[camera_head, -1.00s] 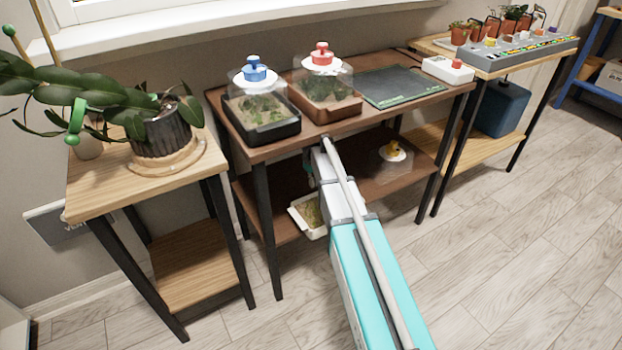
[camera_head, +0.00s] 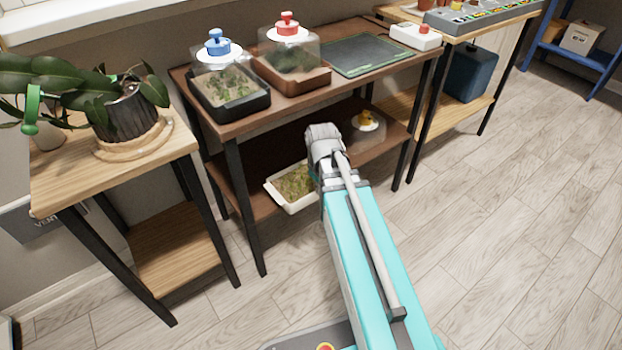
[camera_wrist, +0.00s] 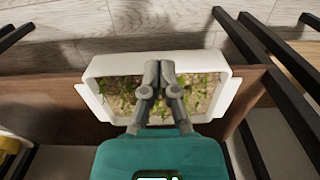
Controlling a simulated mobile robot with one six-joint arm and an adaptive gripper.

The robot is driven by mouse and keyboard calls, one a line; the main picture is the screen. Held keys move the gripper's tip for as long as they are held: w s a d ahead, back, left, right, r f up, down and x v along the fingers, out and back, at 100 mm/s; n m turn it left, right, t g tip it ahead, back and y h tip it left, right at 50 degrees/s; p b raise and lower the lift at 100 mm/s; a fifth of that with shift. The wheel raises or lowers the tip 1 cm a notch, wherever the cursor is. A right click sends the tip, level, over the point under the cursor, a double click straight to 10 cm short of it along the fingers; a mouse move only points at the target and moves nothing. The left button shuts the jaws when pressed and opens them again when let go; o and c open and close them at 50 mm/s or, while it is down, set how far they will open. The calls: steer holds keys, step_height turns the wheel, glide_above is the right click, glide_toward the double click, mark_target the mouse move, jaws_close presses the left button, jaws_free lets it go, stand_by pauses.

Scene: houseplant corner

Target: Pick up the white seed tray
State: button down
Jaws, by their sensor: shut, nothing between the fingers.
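The white seed tray (camera_head: 279,201) sits on the lower brown shelf of the middle table, partly sticking out past the shelf's front edge. It holds soil with small green sprouts. In the wrist view the tray (camera_wrist: 204,61) lies under my gripper (camera_wrist: 160,66). In the head view my arm's wrist hides the tray's right end and the fingers.
The table's brown top (camera_head: 235,124) overhangs the lower shelf, with black legs (camera_head: 246,205) around it. A clear dome with a yellow thing (camera_head: 366,118) stands on the same shelf, to the right. A wooden plant stand (camera_head: 55,190) is at left. The floor in front is open.

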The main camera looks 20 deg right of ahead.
steer(key=shift+s+d, duration=0.2)
steer(key=shift+s, duration=0.35)
steer(key=shift+s+d, duration=0.15)
steer(key=shift+s, duration=0.35)
steer(key=c, duration=1)
jaws_free()
steer(key=shift+a+r, duration=0.1)
steer(key=shift+r, duration=0.05)
steer(key=shift+o, duration=1.2)
steer(key=shift+s+a+r+p, duration=0.1)
steer(key=shift+a+r+p, duration=0.15)
steer(key=shift+p, duration=0.2)
steer(key=a+r+m+p, duration=0.1)
steer(key=r+p, duration=0.1)
steer(key=s+a+r+m+p, duration=0.1)
steer(key=a+r+p, duration=0.1)
steer(key=s+a+r+m+p, duration=0.1)
steer(key=a+r+p, duration=0.1)
steer(key=shift+a+r, duration=0.15)
steer(key=shift+a, duration=0.1)
steer(key=shift+s+a+r+m+p, duration=0.1)
steer(key=shift+a+r+m+p, duration=0.2)
steer(key=shift+a, duration=0.2)
steer(key=shift+d, duration=0.15)
